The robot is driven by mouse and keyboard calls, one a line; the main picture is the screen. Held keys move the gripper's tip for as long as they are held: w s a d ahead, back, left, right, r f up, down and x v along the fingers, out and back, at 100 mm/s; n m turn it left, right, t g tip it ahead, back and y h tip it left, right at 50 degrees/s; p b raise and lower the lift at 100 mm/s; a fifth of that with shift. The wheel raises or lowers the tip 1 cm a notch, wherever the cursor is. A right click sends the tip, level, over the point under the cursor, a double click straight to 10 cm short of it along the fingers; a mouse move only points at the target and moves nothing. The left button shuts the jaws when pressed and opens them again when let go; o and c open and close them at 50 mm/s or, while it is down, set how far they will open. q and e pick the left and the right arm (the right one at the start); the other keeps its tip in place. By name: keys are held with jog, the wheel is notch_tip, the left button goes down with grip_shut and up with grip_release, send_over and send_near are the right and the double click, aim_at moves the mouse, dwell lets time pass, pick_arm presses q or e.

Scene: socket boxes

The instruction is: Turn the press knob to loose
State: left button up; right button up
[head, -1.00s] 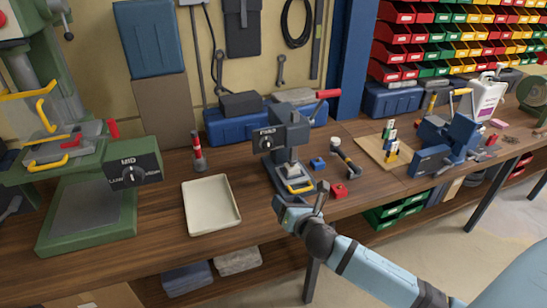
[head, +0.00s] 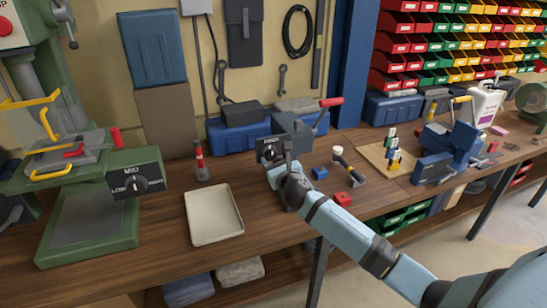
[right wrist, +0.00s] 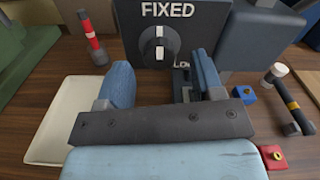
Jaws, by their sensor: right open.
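The small press (head: 290,128) with a red handle stands on the bench, its dark front panel facing me. Its round knob (right wrist: 159,45) is on that panel under the word FIXED, with its white mark pointing up. The knob (head: 269,153) also shows in the head view. My right gripper (right wrist: 162,78) is open and empty, just in front of the panel, its two blue fingers on either side below the knob and apart from it. In the head view the right gripper (head: 279,169) covers the press's lower part. My left gripper is out of view.
A cream tray (head: 214,215) and a red-and-white cylinder (head: 201,161) stand left of the press. A blue block (head: 320,173), a red block (head: 343,199) and a hammer-like tool (head: 347,161) lie to the right. A green machine (head: 95,200) with its own knob is further left.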

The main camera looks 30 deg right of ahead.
jog(key=shift+x, duration=0.9)
jog(key=shift+c, duration=0.2)
jog(key=c, duration=0.9)
